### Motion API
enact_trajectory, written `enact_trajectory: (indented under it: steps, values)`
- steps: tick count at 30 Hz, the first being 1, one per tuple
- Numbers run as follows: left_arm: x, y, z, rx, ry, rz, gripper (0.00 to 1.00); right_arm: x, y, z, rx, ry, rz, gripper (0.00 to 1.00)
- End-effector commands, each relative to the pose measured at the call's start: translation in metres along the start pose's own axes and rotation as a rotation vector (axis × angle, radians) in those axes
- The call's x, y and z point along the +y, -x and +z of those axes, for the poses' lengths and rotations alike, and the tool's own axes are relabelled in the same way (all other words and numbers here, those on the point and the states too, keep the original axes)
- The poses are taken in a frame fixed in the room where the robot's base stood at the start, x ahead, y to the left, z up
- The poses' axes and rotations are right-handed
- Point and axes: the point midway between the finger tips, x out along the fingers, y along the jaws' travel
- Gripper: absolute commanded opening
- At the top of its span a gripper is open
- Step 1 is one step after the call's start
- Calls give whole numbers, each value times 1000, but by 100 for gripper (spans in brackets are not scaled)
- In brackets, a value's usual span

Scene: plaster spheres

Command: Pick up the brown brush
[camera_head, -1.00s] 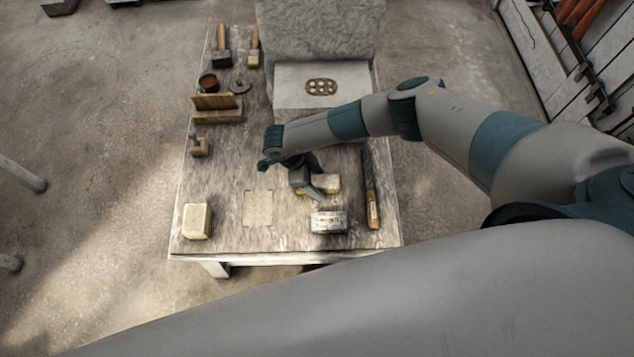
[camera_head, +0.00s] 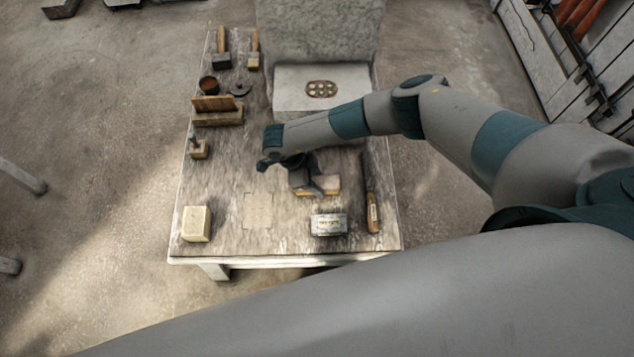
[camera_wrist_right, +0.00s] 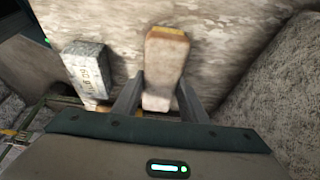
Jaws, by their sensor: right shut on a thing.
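The brown brush (camera_head: 331,185) is a small block with a brownish top and a tan lower edge, right of the middle of the worktable. My right gripper (camera_head: 316,186) reaches down over it and hides part of it. In the right wrist view the brush (camera_wrist_right: 166,62) stands out between the two fingers, which are shut on its near end. I cannot tell whether the brush is clear of the tabletop. My left gripper is not in view.
On the worktable (camera_head: 222,233), a labelled grey block (camera_head: 328,223) is just in front of the brush and a long wooden-handled tool (camera_head: 372,205) lies to its right. A cream block (camera_head: 197,223) sits front left. A stone slab (camera_head: 320,30) stands behind.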

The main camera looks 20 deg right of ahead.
Motion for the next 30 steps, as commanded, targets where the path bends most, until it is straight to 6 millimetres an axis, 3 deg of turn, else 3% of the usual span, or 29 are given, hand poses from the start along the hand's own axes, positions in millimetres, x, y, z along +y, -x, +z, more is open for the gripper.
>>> enact_trajectory:
  steps: [8,30]
  values:
    - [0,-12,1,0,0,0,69,1,28,-13,-1,2,-2,14]
    - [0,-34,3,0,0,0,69,83,60,-94,-1,1,0,14]
